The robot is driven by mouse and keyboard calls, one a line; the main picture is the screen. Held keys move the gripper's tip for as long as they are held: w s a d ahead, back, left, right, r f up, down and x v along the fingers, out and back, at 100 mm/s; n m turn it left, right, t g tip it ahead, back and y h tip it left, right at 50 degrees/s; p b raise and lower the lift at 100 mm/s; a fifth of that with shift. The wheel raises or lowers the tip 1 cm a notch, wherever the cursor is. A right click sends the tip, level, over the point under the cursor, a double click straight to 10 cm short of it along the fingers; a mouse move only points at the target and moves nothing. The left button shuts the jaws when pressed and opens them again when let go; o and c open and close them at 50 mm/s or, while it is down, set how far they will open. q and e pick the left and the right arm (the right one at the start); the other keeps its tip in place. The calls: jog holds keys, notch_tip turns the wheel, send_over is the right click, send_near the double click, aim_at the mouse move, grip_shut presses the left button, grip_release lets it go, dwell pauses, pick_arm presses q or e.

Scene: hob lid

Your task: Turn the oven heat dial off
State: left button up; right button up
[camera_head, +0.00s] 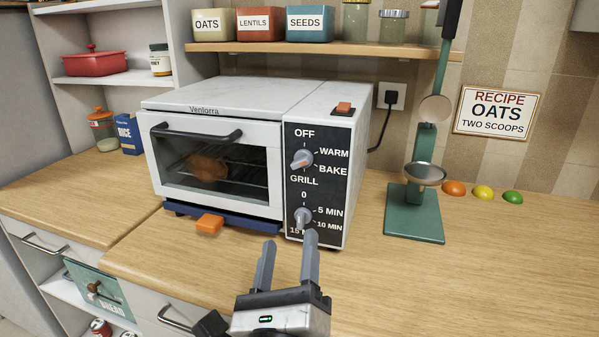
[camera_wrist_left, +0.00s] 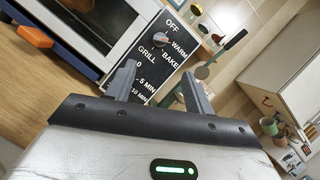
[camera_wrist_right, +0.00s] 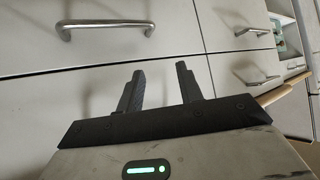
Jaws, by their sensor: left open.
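The toaster oven (camera_head: 225,100) stands on the counter, its door closed and food visible inside. Its heat dial (camera_head: 302,158) is the upper knob on the black panel, ringed by OFF, WARM, BAKE and GRILL. An orange mark shows at the lower-left end of its grip; the exact setting is hard to read. The dial also shows in the left wrist view (camera_wrist_left: 161,33). The timer dial (camera_head: 303,216) is below. My left gripper (camera_head: 290,241) is open and empty, in front of and below the panel, apart from both dials. My right gripper (camera_wrist_right: 160,70) is open and empty, facing drawer fronts.
An orange switch (camera_head: 344,107) sits on the oven top. An orange tab (camera_head: 209,223) sticks out below the door. The counter (camera_head: 480,270) at the front right is clear.

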aim_at(300, 167)
pick_arm(q)
jog(key=p+x, duration=0.1)
jog(key=x, duration=0.6)
jog(key=p+x, duration=0.2)
jog(key=x, duration=0.5)
jog(key=shift+d+r, duration=0.1)
jog(key=shift+r, duration=0.15)
jog(key=shift+w+r+p, duration=0.15)
jog(key=shift+w+p, duration=0.2)
jog(key=shift+w, duration=0.35)
jog(key=shift+c, duration=0.3)
jog(key=c, duration=0.9)
